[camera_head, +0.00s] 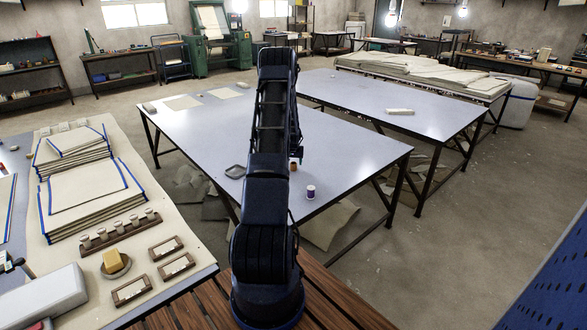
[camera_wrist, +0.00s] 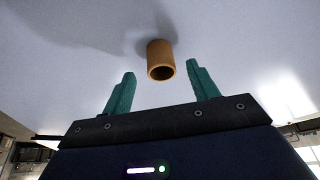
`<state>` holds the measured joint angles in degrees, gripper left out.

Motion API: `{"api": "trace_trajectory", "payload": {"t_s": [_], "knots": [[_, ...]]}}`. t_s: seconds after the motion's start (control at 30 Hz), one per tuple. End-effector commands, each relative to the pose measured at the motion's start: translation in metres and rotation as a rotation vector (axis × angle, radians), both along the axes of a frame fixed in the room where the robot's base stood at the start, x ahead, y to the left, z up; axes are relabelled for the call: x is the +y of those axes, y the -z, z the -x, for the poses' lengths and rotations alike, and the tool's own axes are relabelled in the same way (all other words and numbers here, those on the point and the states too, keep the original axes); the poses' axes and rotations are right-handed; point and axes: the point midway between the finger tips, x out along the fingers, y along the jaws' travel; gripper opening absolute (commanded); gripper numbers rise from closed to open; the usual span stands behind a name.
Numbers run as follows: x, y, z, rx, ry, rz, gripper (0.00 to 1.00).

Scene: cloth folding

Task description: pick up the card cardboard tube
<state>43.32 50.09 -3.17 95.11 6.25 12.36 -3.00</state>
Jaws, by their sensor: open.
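The cardboard tube (camera_wrist: 160,58) is a short, hollow, orange-brown cylinder on the pale table top (camera_wrist: 70,75). In the wrist view it lies just beyond my gripper (camera_wrist: 160,85), roughly between the lines of the two green fingers, with its open end facing the camera. The fingers are apart and empty, and no contact with the tube shows. In the head view the tube (camera_head: 294,166) is a small brown shape close to my arm, partly hidden by it. My gripper is hidden behind my arm in the head view.
A small purple-and-white spool-like item (camera_head: 311,192) stands near the table's front edge. A white block (camera_head: 400,112) is on the farther table. Much of the near table is bare. Stacked cloths (camera_head: 85,190) lie on the left table.

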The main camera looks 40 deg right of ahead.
Motion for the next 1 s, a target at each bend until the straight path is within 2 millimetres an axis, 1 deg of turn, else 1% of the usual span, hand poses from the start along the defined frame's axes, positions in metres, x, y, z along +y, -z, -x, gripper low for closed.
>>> {"api": "trace_trajectory", "payload": {"t_s": [0.03,0.23,0.33,0.53,0.67,0.7,0.77,0.8,1.0], "knots": [[-0.001,0.008,-0.002,0.002,0.0,-0.002,0.59],[-0.008,0.03,-0.009,0.001,0.0,-0.001,0.59],[-0.01,0.035,-0.011,0.001,0.0,-0.001,0.59],[-0.01,0.035,-0.011,0.001,0.0,-0.001,0.59],[-0.01,0.034,-0.011,0.001,0.0,-0.001,0.34],[-0.01,0.034,-0.011,0.001,0.0,-0.001,0.26],[-0.01,0.034,-0.011,0.001,0.0,-0.001,0.14],[-0.01,0.034,-0.011,0.001,0.0,-0.001,0.12],[-0.01,0.034,-0.011,0.001,0.0,-0.001,0.12]]}}
